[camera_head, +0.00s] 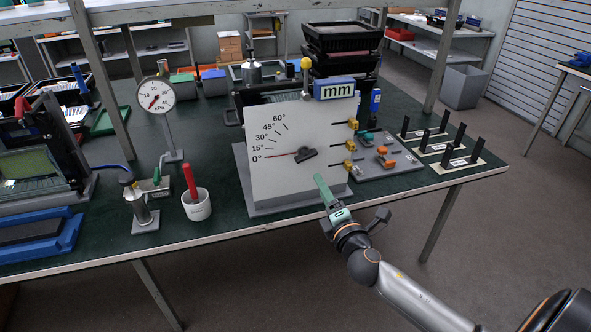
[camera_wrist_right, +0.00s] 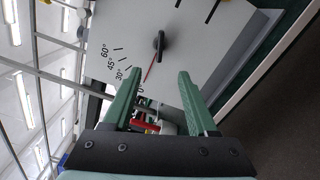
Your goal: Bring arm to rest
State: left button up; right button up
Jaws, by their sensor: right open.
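My right gripper (camera_head: 324,190) is in front of the lower right part of a white angle panel (camera_head: 285,180), near the table's front edge. In the right wrist view its two green fingers (camera_wrist_right: 158,95) are spread apart with nothing held between them. The panel carries a scale marked 0° to 60°, a red pointer (camera_head: 283,155) and a dark knob (camera_head: 307,154). The pointer lies near 0°. The knob also shows in the right wrist view (camera_wrist_right: 159,41), beyond the fingertips and apart from them. My left gripper is not in view.
A white cup (camera_head: 197,206) with a red-handled tool, a metal stand (camera_head: 143,213) and a round dial gauge (camera_head: 155,95) stand left of the panel. A grey board (camera_head: 388,165) and black upright posts (camera_head: 444,122) are to its right. Open floor (camera_head: 500,230) lies at the right front.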

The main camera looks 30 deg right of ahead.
jog(key=s+a+f+m+g+y+p, duration=0.1)
jog(key=s+a+f+m+g+y, duration=0.15)
jog(key=s+a+f+m, duration=0.4)
jog(key=s+a+f+m+g+y+p, duration=0.1)
jog(key=s+a+f+m+g, duration=0.2)
jog(key=f, duration=0.7)
jog(key=s+a+f+m+g+y, duration=0.1)
jog(key=s+a+f+m, duration=0.2)
jog(key=s, duration=0.3)
jog(key=s+a+f+m+g+y, duration=0.1)
jog(key=s+a+f+m+y, duration=0.1)
jog(key=s+a, duration=0.4)
jog(key=shift+s+f+m+g+p, duration=0.35)
jog(key=shift+s+f+m+p, duration=0.15)
jog(key=shift+m, duration=0.75)
